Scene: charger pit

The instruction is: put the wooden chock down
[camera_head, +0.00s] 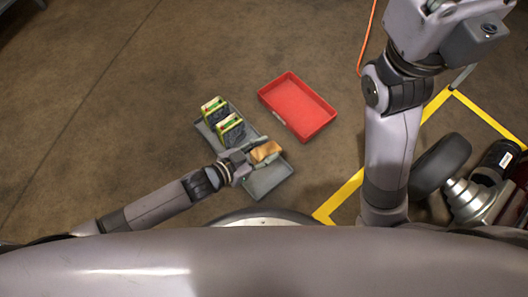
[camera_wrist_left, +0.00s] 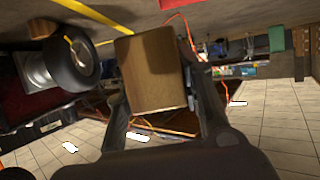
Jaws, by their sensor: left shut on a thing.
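The wooden chock (camera_head: 265,151) is a light brown block. My left gripper (camera_head: 258,155) is shut on it, over the right end of a grey tray (camera_head: 267,181) in the head view. Whether the chock touches the tray cannot be told. In the left wrist view the chock (camera_wrist_left: 152,70) sits between the two fingers of my left gripper (camera_wrist_left: 160,95). My right arm shows at the right of the head view, but its gripper is out of view.
Two green and yellow boxes (camera_head: 229,128) stand at the tray's left end. An empty red bin (camera_head: 297,106) lies beyond the tray. Yellow tape (camera_head: 343,193), a black wheel (camera_head: 440,162) and an orange cable (camera_head: 367,36) are to the right. The floor at left is clear.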

